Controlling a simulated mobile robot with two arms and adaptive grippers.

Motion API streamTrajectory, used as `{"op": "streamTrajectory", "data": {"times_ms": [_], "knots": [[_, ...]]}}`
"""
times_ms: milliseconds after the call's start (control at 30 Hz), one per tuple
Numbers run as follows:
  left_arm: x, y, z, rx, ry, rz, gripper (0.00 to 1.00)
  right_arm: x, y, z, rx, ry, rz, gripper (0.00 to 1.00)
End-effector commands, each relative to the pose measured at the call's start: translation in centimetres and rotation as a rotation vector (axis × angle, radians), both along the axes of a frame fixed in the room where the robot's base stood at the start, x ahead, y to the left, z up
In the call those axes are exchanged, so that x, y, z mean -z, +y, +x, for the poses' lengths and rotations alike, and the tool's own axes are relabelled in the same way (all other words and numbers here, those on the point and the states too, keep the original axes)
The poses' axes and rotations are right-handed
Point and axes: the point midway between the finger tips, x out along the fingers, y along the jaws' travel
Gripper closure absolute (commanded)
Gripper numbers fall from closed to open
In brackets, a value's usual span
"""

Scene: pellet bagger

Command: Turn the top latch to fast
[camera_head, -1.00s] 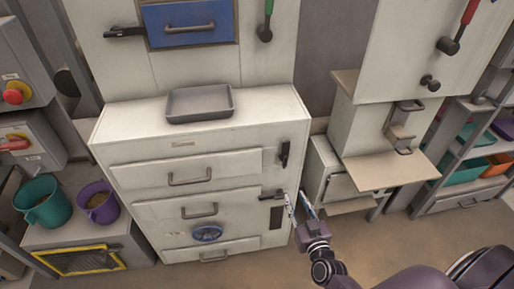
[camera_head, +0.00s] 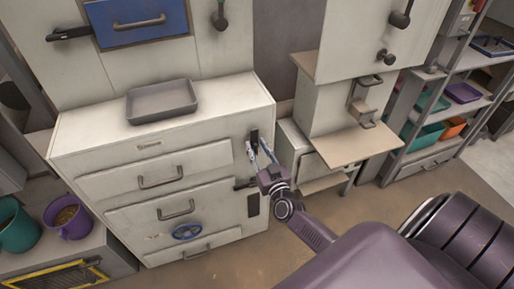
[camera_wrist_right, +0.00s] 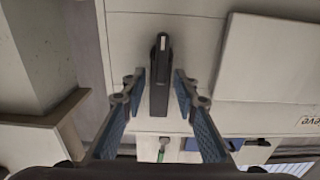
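The top latch (camera_head: 254,137) is a dark upright handle at the upper right of the white cabinet front. In the right wrist view the same latch (camera_wrist_right: 159,98) stands lengthwise between the two fingers. My right gripper (camera_head: 259,152) is open, with one fingertip on each side of the latch. A gap shows on both sides, so the fingers are not closed on it. How deep the fingers reach around it is hard to tell. A second, lower latch (camera_head: 244,184) lies sideways below. My left gripper is not in view.
A grey tray (camera_head: 162,101) rests on the cabinet top. Drawers with handles and a blue handwheel (camera_head: 187,231) are on the cabinet front. A beige shelf (camera_head: 345,147) juts out to the right. Teal (camera_head: 17,228) and purple (camera_head: 68,216) buckets stand at left.

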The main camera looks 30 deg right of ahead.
Motion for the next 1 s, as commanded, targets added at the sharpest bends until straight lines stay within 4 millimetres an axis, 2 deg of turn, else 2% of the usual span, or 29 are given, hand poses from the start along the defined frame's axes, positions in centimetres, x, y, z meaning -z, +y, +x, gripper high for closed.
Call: {"op": "streamTrajectory", "data": {"times_ms": [167, 400, 733, 1000], "knots": [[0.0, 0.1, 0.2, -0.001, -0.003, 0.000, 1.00, 0.0, 0.0, 0.0, -0.001, 0.001, 0.000, 0.74], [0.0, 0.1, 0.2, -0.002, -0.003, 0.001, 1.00, 0.0, 0.0, 0.0, -0.001, 0.001, 0.000, 1.00], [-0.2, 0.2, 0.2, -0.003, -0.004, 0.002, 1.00, 0.0, 0.1, 0.0, 0.000, 0.004, -0.012, 1.00], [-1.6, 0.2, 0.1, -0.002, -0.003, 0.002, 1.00, -0.1, 0.4, 0.0, -0.001, 0.035, -0.122, 1.00]]}}
